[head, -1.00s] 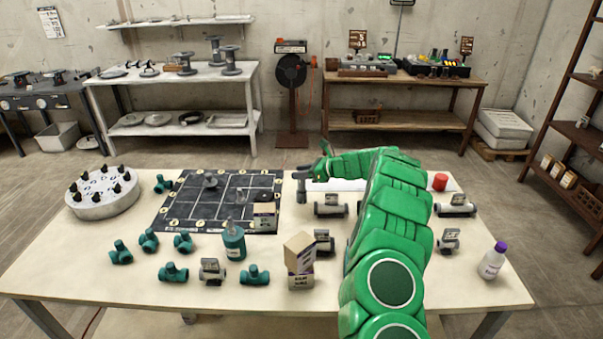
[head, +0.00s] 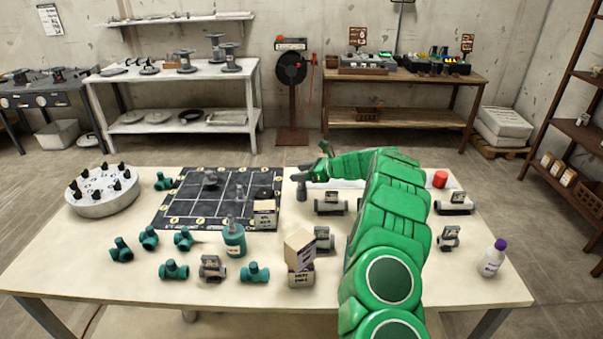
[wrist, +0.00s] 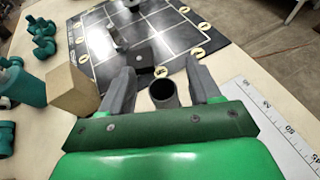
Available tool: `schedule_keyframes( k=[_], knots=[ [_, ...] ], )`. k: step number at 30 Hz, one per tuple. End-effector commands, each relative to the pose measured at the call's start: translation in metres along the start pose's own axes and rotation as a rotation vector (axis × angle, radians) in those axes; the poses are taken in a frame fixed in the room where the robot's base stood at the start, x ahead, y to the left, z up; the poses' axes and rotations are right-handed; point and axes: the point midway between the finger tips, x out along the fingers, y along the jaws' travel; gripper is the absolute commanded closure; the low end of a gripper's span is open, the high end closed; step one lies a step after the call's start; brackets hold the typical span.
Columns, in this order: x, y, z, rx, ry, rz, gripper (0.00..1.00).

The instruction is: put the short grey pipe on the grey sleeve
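My gripper (head: 301,175) is at the right edge of the black board, at the end of my green arm. In the wrist view its two grey fingers (wrist: 160,75) are apart, with a gap on each side of a short grey pipe (wrist: 163,93). The pipe is upright with its open end showing, and it also shows below the gripper in the head view (head: 302,192). A grey upright piece on a round base (head: 210,180) stands on the board; I cannot tell for sure whether it is the grey sleeve.
The black gridded board (head: 180,212) lies left of the gripper. Several teal fittings lie at the left front. Stacked boxes (head: 300,262) stand before the arm. A white ruled strip (wrist: 270,125) lies at right.

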Motion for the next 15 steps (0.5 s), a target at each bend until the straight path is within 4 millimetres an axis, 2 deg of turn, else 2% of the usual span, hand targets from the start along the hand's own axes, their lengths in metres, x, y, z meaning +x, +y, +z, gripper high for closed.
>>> schedule_keyframes(
  k=[11, 15],
  knots=[
    [-0.002, 0.0, 0.005, -0.001, -0.001, 0.0, 0.38],
    [-0.014, -0.001, 0.013, -0.001, -0.002, -0.002, 0.38]
  ],
)
